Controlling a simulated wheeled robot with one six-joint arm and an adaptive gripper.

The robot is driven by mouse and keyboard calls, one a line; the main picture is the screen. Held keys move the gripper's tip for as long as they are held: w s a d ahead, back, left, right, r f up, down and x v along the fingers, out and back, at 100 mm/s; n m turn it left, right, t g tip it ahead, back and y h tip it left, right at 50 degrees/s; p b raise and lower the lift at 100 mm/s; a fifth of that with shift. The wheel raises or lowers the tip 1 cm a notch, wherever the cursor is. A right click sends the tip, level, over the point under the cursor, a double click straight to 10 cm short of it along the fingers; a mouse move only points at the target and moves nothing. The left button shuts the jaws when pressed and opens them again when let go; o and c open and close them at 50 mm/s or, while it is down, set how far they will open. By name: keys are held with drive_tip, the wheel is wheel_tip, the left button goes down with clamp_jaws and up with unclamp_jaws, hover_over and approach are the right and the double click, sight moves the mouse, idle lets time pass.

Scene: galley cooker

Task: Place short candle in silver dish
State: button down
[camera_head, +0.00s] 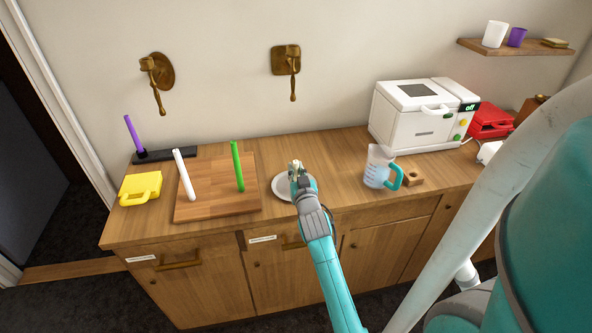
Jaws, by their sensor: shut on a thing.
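A round silver dish (281,189) lies on the wooden counter right of the cutting board, partly hidden by my gripper. My gripper (296,168) is over the dish in the picture and shut on a small pale thing, seemingly the short candle (297,164). The fingers hide most of it. I cannot tell whether it touches the dish or how high it is above it.
A wooden board (218,202) with a white candle (184,175) and a green candle (238,166) is to the left. A purple candle (134,134) stands in a black holder (172,154). A measuring jug (378,168) stands right, before a white cooker (419,116).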

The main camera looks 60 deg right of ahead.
drive_tip(key=shift+f, duration=0.1)
drive_tip(key=c, duration=1.1)
unclamp_jaws()
